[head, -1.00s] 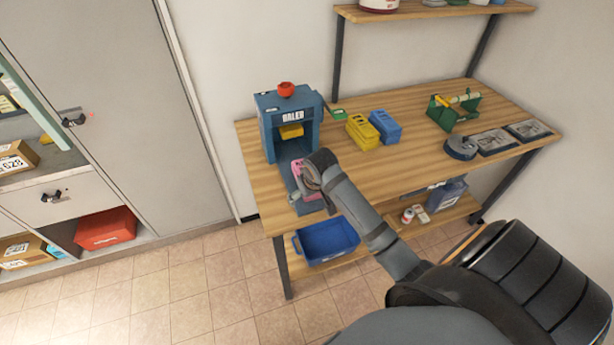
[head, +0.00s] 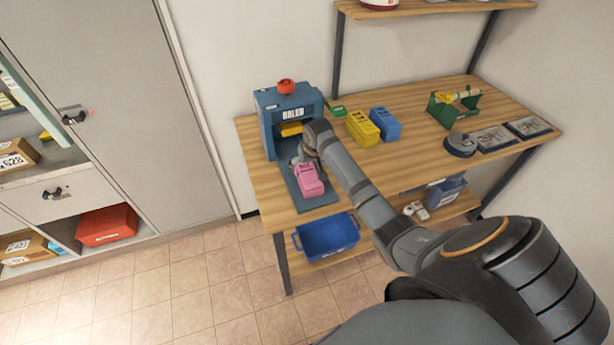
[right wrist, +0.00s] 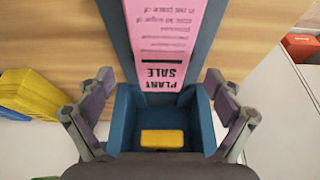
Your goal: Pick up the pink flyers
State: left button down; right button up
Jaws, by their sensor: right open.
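The pink flyers (head: 308,180) lie as a stack on the tray at the front of the blue baler machine (head: 287,104). In the right wrist view the pink stack (right wrist: 165,40) shows upside-down print reading "PLANT SALE", with a dark band across it. My right gripper (head: 299,158) is above the tray, at the machine side of the flyers. In the right wrist view its fingers (right wrist: 160,112) are spread wide on both sides of the blue tray and hold nothing. My left gripper is in neither view.
A yellow block (head: 291,129) sits inside the machine opening. Yellow (head: 362,129) and blue (head: 385,124) bundles stand to the right on the wooden table (head: 415,150). A blue bin (head: 328,237) is on the lower shelf. A green holder (head: 455,108) stands farther right.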

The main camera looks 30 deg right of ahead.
aim_at(306, 169)
jog(key=p+x, duration=0.1)
jog(key=x, duration=0.4)
jog(key=shift+a+f, duration=0.1)
jog(key=shift+a, duration=0.05)
jog(key=shift+s, duration=0.15)
jog(key=c, duration=1.6)
